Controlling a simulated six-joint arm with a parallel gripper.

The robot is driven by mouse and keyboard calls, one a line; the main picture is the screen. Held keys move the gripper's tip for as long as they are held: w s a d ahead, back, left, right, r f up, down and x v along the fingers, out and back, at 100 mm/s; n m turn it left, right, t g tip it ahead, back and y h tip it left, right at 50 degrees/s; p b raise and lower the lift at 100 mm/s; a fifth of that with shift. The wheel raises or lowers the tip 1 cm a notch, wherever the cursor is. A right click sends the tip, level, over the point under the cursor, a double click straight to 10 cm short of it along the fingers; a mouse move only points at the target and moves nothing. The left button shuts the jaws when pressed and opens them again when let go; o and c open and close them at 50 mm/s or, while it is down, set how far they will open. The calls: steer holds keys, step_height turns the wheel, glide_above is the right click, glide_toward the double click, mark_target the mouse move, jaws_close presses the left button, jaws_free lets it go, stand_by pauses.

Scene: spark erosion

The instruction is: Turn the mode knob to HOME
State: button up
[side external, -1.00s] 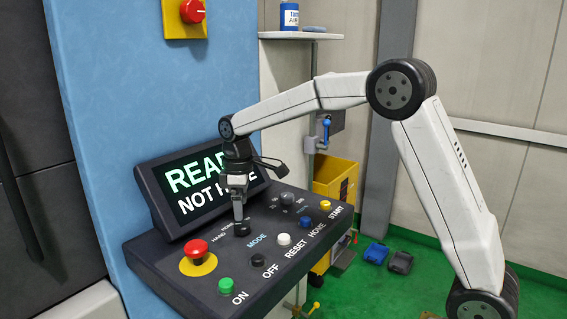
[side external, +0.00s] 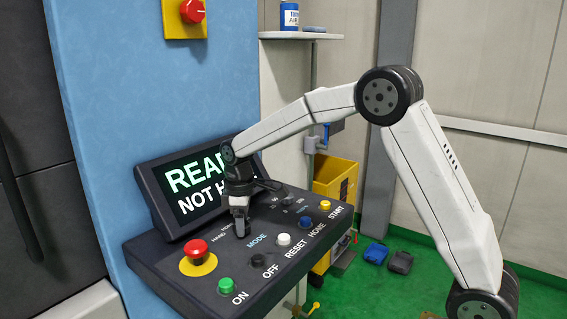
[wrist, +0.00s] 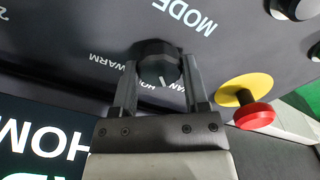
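The black mode knob (wrist: 157,62) stands on the dark console, with the MODE lettering beside it. In the wrist view its white line points down toward my gripper, slightly right, between partly hidden labels; WARM is readable at left. My gripper (wrist: 158,72) is down at the knob with one finger on each side of it. The fingers are apart, and I cannot tell whether they touch its sides. In the side view my gripper (side external: 240,227) points down at the console and hides the knob.
A red emergency button (side external: 197,250) on a yellow base sits near the knob. White (side external: 284,239), black (side external: 258,260), green (side external: 226,286), blue (side external: 305,220) and yellow (side external: 325,205) buttons line the console. The screen (side external: 198,185), partly hidden, reads READ and NOT H behind my gripper.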

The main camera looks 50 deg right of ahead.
jaws_close()
steer(key=shift+m, duration=0.3)
steer(key=m, duration=0.4)
steer(key=shift+m, duration=2.2)
steer(key=o, duration=0.9)
jaws_free()
